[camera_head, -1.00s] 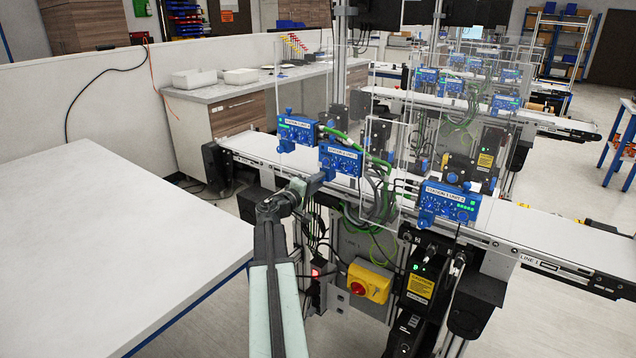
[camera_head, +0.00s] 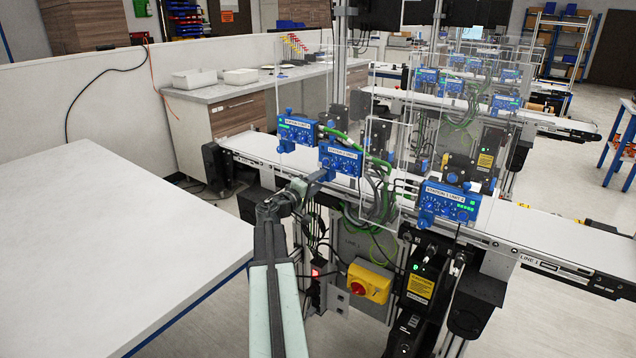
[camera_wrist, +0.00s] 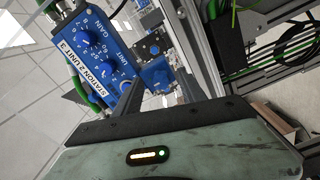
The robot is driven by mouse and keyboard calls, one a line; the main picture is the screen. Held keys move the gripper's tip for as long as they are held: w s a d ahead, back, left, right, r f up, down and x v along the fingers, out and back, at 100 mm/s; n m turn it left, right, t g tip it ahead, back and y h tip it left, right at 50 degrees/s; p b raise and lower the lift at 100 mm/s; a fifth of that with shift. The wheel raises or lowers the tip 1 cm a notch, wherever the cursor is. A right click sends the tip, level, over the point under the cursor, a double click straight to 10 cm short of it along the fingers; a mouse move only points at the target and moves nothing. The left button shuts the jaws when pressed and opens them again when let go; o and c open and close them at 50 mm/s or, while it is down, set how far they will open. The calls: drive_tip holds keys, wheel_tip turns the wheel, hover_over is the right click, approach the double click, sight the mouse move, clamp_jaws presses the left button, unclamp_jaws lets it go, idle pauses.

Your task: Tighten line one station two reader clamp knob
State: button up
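A blue reader unit (camera_head: 341,158) sits in the middle of the near line. My gripper (camera_head: 318,178) is just below and left of the middle unit. In the wrist view my gripper (camera_wrist: 158,85) has its fingers apart, with nothing clearly held.
Other blue reader units stand left (camera_head: 298,131) and right (camera_head: 448,204) on the line. Clear panels (camera_head: 405,150), green cables (camera_head: 372,158) and metal posts crowd the area. A white table (camera_head: 100,250) is left; a yellow switch box (camera_head: 369,282) is below.

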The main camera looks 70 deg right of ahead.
drive_tip(key=v, duration=0.8)
drive_tip(key=shift+d, duration=0.1)
